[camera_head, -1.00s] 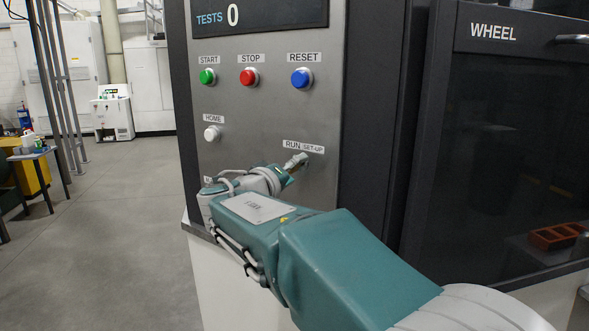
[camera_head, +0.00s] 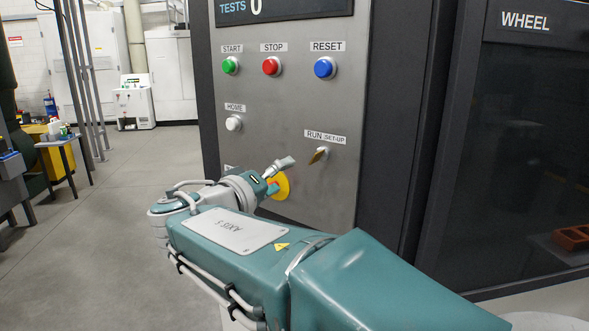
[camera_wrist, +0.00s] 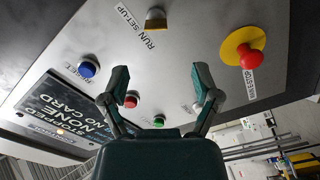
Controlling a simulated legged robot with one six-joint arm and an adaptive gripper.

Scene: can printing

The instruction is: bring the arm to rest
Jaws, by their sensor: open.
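My arm (camera_head: 230,240) reaches from the lower right of the head view towards a grey control panel. My gripper (camera_head: 284,163) is to the left of and slightly below the RUN/SET-UP key switch (camera_head: 319,155), apart from it. In the wrist view both fingers of my gripper (camera_wrist: 161,78) stand wide apart with nothing between them. The key switch (camera_wrist: 155,20) shows at the top there, beyond the fingertips.
The panel (camera_head: 350,80) carries green START (camera_head: 230,66), red STOP (camera_head: 270,66), blue RESET (camera_head: 324,67) and white HOME (camera_head: 234,124) buttons. A yellow-backed red emergency stop (camera_wrist: 245,52) is partly behind my wrist. Open floor (camera_head: 110,200) lies left.

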